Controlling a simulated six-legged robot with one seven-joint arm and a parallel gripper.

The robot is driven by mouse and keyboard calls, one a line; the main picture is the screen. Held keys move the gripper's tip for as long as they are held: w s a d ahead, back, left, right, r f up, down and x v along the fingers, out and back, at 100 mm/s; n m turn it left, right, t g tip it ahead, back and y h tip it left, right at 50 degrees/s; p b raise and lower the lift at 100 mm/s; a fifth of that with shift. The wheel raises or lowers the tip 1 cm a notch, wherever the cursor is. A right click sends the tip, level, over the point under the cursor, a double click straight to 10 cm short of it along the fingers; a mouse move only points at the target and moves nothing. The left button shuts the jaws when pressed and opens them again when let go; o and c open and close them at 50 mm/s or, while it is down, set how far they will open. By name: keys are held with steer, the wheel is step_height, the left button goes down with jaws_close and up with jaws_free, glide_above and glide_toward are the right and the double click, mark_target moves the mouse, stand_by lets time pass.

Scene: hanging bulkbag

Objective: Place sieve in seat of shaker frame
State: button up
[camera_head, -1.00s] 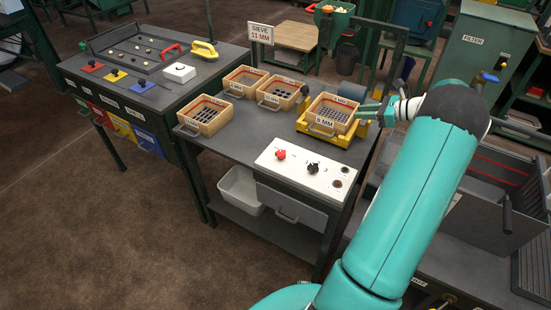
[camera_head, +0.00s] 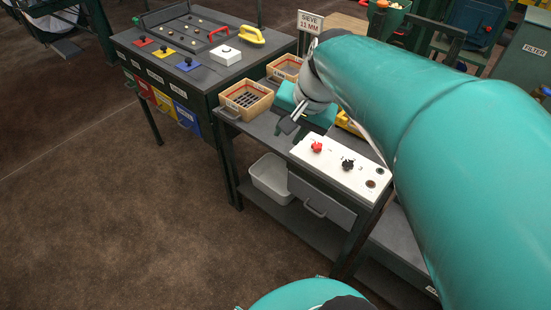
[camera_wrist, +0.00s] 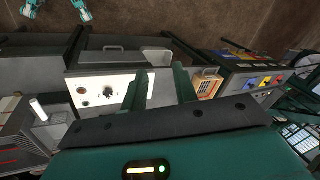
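In the head view, a wooden sieve (camera_head: 246,99) with a dark mesh and a front handle sits on the left end of the dark bench. A second sieve (camera_head: 284,68) stands behind it, partly covered by my arm. Only a small edge of the yellow shaker frame (camera_head: 348,124) shows beside my arm; its seat is hidden. My gripper (camera_head: 291,126) is over the bench, right of the front sieve and left of the white control panel. In the wrist view, the fingers of my gripper (camera_wrist: 160,72) are apart with nothing seen between them. A sieve (camera_wrist: 207,84) shows to their right.
The white control panel (camera_head: 341,166) with red and black knobs lies along the bench front. A sign (camera_head: 310,22) reads "SIEVE 11 MM". A sorting table (camera_head: 190,45) with coloured plates stands left. A white bin (camera_head: 270,177) sits on the lower shelf. The floor in front is clear.

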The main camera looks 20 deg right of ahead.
steer(key=s+a+n+t+h, duration=0.1)
steer(key=s+a+n+h, duration=0.1)
steer(key=s+a+n, duration=0.3)
steer(key=s+f+n, duration=0.1)
steer(key=s+n, duration=0.2)
steer(key=s, duration=0.1)
steer(key=shift+a+t, duration=0.35)
steer(key=shift+t, duration=0.05)
stand_by(0.4)
steer(key=shift+o, duration=0.8)
